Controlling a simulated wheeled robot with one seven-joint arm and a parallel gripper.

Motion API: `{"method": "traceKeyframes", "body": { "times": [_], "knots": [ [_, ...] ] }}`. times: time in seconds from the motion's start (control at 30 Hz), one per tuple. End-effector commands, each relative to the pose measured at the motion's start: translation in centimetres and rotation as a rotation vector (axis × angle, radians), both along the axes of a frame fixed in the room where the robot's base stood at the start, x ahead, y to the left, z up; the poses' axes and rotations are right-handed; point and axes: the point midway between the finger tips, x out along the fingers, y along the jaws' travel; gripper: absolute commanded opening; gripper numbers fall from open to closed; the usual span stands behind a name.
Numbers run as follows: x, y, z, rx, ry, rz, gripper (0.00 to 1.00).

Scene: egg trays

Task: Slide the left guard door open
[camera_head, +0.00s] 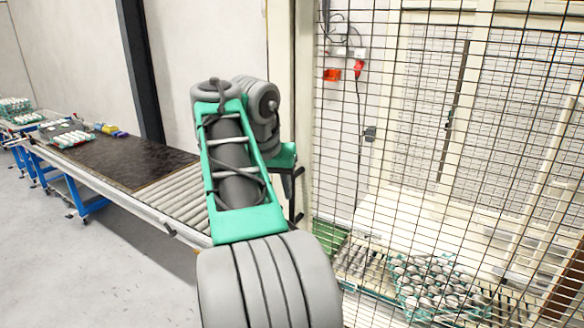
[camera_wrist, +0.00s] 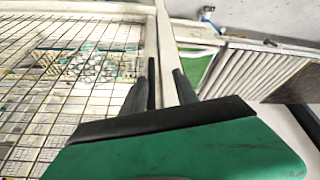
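The guard door (camera_head: 304,90) is a cream upright edge with black wire mesh, filling the right of the head view. In the wrist view its mesh (camera_wrist: 50,75) is on the left and a pale upright (camera_wrist: 165,45) runs down the middle. My gripper (camera_wrist: 164,82) shows there as two dark fingers spread apart, one each side of the upright. I cannot tell whether they touch it. In the head view my arm hides most of the gripper, near the door's edge. No clear gap beside the door shows.
A roller conveyor (camera_head: 180,190) with a dark belt (camera_head: 125,160) runs to the left, with egg trays (camera_head: 70,138) at its far end. Behind the mesh sit more eggs in a green tray (camera_head: 412,312). The grey floor (camera_head: 60,270) at the lower left is clear.

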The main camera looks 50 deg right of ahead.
Motion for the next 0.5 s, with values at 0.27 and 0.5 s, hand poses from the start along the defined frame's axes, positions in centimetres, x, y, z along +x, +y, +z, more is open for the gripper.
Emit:
{"method": "traceKeyframes", "body": {
  "times": [0.27,0.5],
  "knots": [
    [-1.3,-3.0,0.5,0.015,-0.042,-0.120,0.36],
    [-0.8,-4.7,-3.8,0.013,-0.044,-0.119,0.36]
  ]
}}
